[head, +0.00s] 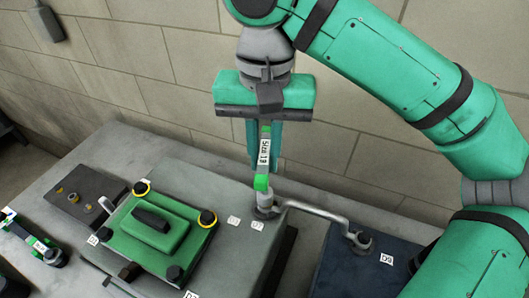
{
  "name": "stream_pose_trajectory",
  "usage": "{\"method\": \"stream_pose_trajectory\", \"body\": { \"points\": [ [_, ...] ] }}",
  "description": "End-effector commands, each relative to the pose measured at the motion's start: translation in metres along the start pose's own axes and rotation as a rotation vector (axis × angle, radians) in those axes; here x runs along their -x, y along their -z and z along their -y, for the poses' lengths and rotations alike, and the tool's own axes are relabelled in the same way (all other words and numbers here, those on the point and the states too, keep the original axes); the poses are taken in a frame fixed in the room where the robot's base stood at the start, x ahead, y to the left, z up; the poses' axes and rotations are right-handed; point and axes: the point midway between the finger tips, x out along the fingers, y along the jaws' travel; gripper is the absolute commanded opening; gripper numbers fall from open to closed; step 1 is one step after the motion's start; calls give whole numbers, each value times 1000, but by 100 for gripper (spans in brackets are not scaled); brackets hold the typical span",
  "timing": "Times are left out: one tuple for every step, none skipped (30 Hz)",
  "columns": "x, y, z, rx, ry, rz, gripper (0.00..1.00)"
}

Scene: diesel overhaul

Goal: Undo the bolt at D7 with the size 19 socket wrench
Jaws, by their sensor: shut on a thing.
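The wrench's grey socket end is down at the corner of the grey block (196,187), just behind the D7 label (257,226). The bolt there is mostly hidden under the socket, and I cannot tell whether the socket is fully seated on it.
A bent metal pipe (318,212) runs from beside the socket to a bolt (361,239) on the dark block at right. A green cover (154,232) with yellow-ringed posts stands left. Another labelled tool (40,246) lies at far left. A wall stands close behind.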

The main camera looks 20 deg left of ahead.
Motion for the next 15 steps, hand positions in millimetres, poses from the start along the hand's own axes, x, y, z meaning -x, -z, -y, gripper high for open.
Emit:
{"method": "stream_pose_trajectory", "body": {
  "points": [
    [1, 0, 0, 0, 0, -1, 0],
    [1, 0, 0, 0, 0, -1, 0],
    [2, 0, 0, 0, 0, -1, 0],
    [3, 0, 0, 1, 0, -1, 0],
    [4, 0, 0, 1, -1, -2, 0],
    [6, 0, 0, 1, -1, -2, 0],
    [7, 0, 0, 1, -1, -2, 0],
    [9, 0, 0, 0, -2, -2, 0],
    [11, 0, 0, 0, -1, -2, 0],
    [12, 0, 0, 0, -1, -2, 0],
    [14, 0, 0, 0, -1, -2, 0],
    [16, 1, 0, 0, -1, -2, 0],
    [18, 0, 0, 0, -1, -2, 0],
    [19, 0, 0, 0, -1, -2, 0],
    [21, 0, 0, 0, -1, -2, 0]
  ]
}}
